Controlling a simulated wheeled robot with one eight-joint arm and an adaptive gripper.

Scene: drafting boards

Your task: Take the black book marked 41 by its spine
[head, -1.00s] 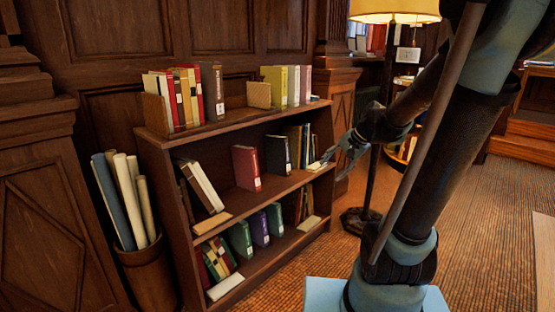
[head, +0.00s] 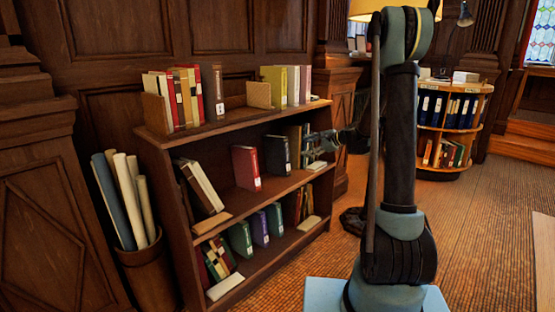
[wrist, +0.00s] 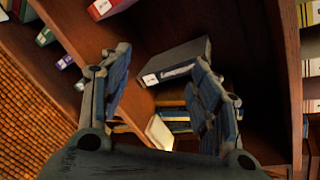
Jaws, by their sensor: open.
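The black book (head: 277,156) stands upright on the middle shelf of the bookcase, with a white label low on its spine. I cannot read the number at this size. In the wrist view the dark book (wrist: 185,56) shows beyond my fingertips, its white label near the left finger. My gripper (head: 316,143) is at the right end of the middle shelf, to the right of the black book. In the wrist view my gripper (wrist: 162,62) is open and empty, its fingers on either side of the book in the picture. I cannot tell whether they touch it.
A red book (head: 246,168) stands to the left of the black book, with a gap between. More books stand behind my gripper at the shelf's right end. The bookcase (head: 322,178) has an upright side panel at the right. A bin of rolled paper (head: 148,270) stands at left.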

